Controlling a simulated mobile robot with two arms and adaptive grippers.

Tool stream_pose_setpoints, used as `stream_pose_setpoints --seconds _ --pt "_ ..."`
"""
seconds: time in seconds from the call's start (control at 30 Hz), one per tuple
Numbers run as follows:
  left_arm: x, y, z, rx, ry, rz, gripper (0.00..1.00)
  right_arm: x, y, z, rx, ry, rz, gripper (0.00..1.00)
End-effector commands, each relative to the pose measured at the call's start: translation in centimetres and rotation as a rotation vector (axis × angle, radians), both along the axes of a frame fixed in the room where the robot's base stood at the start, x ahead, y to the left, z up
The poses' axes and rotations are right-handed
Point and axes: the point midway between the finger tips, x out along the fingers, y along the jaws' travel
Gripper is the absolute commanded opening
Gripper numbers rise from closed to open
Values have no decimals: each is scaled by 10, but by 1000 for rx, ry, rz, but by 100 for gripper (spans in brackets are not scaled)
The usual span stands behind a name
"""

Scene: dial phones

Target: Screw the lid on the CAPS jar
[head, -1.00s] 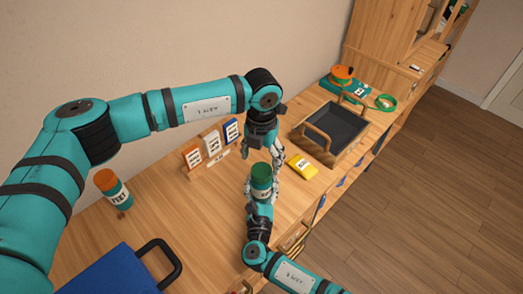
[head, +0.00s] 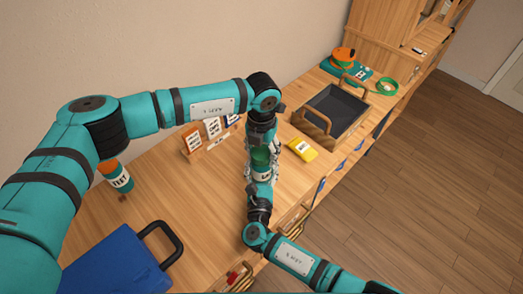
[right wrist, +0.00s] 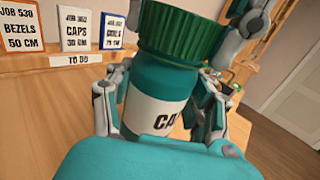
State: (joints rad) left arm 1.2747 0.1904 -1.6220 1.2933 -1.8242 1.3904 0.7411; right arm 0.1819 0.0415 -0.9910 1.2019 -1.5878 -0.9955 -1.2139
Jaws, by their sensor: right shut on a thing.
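The CAPS jar (right wrist: 155,95) is teal with a white label and stands upright in my right gripper (right wrist: 160,120), which is shut on its body. It also shows in the head view (head: 262,172), below my left gripper (head: 262,145). A ribbed dark green lid (right wrist: 183,35) sits on top of the jar; I cannot tell how tightly. My left gripper points down over the lid (head: 261,157), with a finger on either side of it. Whether these fingers touch the lid is unclear.
Job cards (head: 212,128) stand behind on the wooden bench. A teal jar with an orange lid (head: 118,178) and a blue case (head: 118,262) are at left. A yellow packet (head: 302,149) and dark tray (head: 335,108) are at right.

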Motion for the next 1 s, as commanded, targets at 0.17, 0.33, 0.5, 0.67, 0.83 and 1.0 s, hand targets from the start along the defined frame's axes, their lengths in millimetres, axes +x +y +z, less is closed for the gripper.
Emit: stream_pose_setpoints --seconds 0.17,0.33,0.5,0.67,0.83,1.0 --pt "0 0 0 1 0 0 18 0 0 0 0 0 -1 0" --pt "0 0 0 1 -1 -47 14 0 0 0 0 0 -1 0" --pt "1 0 0 1 -2 -359 14 0 0 0 0 0 -1 0" --pt "1 0 0 2 -1 -691 14 0 0 0 0 0 -1 0" --pt "1 0 0 1 -2 -751 14 0 0 0 0 0 -1 0" --pt "1 0 0 1 -2 -749 70 0 0 0 0 0 -1 0"
